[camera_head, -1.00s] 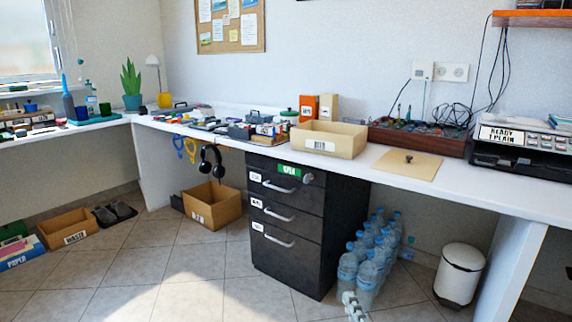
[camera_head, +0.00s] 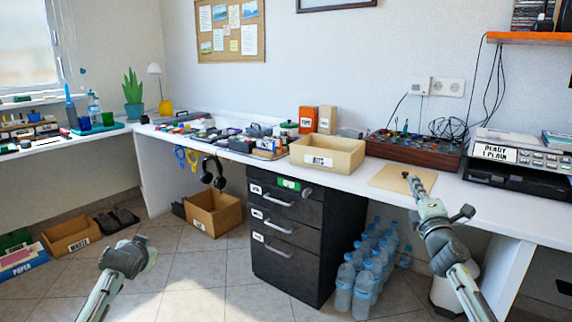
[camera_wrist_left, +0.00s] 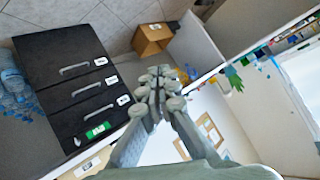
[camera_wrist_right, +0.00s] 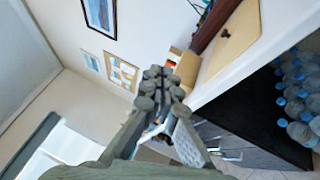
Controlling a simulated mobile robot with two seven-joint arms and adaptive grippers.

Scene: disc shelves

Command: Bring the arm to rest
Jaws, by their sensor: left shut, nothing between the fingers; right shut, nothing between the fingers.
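My right gripper (camera_head: 409,178) is raised in front of the desk at the right of the head view, its tip over the tan board (camera_head: 390,179) in the picture. In the right wrist view its fingers (camera_wrist_right: 160,73) are together and empty. My left gripper (camera_head: 140,240) is at the lower left of the head view, over the floor in the picture. In the left wrist view its fingers (camera_wrist_left: 155,72) are together with nothing between them.
A long white desk (camera_head: 345,189) runs along the wall, with a black drawer cabinet (camera_head: 285,235) below it. Water bottles (camera_head: 365,285) stand on the floor beside the cabinet. A cardboard box (camera_head: 212,213) and a waste box (camera_head: 72,236) stand on the floor. Open floor lies in front.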

